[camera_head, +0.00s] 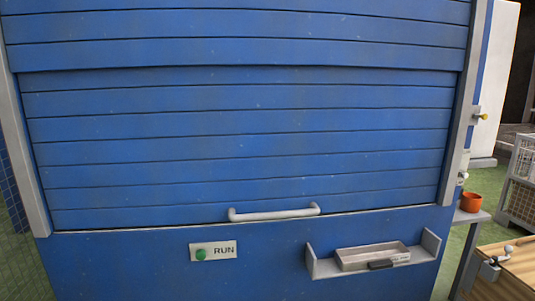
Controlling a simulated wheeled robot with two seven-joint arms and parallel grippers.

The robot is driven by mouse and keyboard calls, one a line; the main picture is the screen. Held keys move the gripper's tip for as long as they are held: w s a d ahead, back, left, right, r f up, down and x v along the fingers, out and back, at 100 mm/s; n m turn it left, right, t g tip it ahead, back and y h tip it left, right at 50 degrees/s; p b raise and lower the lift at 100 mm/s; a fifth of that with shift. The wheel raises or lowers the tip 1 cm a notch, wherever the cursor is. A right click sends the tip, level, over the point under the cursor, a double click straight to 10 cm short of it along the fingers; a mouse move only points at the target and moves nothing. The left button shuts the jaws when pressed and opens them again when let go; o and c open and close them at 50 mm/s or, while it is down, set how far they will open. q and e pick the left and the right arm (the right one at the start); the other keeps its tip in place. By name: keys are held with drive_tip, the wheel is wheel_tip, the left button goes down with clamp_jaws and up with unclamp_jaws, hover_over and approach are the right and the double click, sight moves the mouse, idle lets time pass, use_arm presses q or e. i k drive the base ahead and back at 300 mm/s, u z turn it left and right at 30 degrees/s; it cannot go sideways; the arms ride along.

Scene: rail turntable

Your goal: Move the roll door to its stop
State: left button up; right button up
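The blue roll door (240,130) fills most of the head view. It is made of horizontal slats between two grey side rails. Its lower edge sits level with the top of the blue panel below, with only a thin dark line between them. A light grey bar handle (273,213) is fixed at the middle of the lowest slat. Neither of my grippers shows in the head view, and nothing touches the handle.
Below the door are a green RUN button (201,254) and a grey shelf (425,252) holding a small tray (372,256). At right are an orange pot (471,202), a wooden bench (510,270) and a wire crate (522,180).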

sight(153, 166)
drive_tip(key=u, duration=0.3)
drive_tip(key=i, duration=0.9)
drive_tip(key=u, duration=0.1)
